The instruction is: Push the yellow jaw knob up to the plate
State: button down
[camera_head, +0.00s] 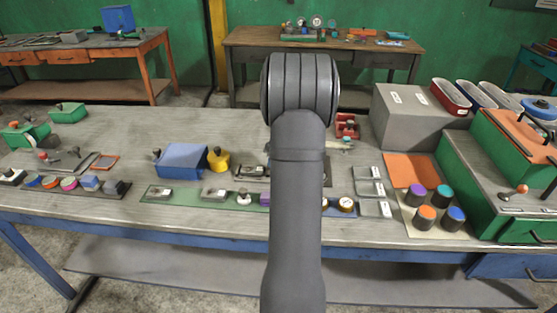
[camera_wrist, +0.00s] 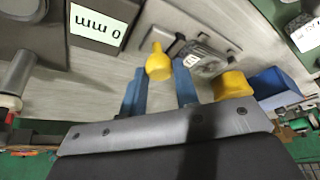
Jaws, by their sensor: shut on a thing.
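The yellow knob (camera_wrist: 158,62) is in the upper middle of the wrist view, with a dark part beside it toward a grey metal device (camera_wrist: 205,57). My gripper (camera_wrist: 159,72) has its blue fingers on either side of the knob, shut on it. A flat grey plate (camera_wrist: 188,22) lies beside the device; I cannot tell whether the knob's jaw touches any plate. In the head view my own arm hides the gripper and the knob.
A display reading 0 mm (camera_wrist: 98,27) stands at upper left of the wrist view. A second yellow part (camera_wrist: 232,85) and a blue box (camera_wrist: 275,88) are at right. In the head view, coloured-top cylinders (camera_head: 425,216) and a green cabinet (camera_head: 490,180) crowd the bench's right.

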jog(key=shift+a, duration=1.1)
jog(key=c, duration=1.1)
grip_release()
jog(key=shift+a, duration=0.1)
jog(key=shift+r, duration=0.1)
jog(key=shift+s+d+r, duration=0.1)
jog(key=shift+d+r, duration=0.15)
jog(key=shift+r, duration=0.05)
jog(key=v, duration=1.6)
jog(key=shift+r, duration=0.3)
jog(key=shift+s, duration=0.1)
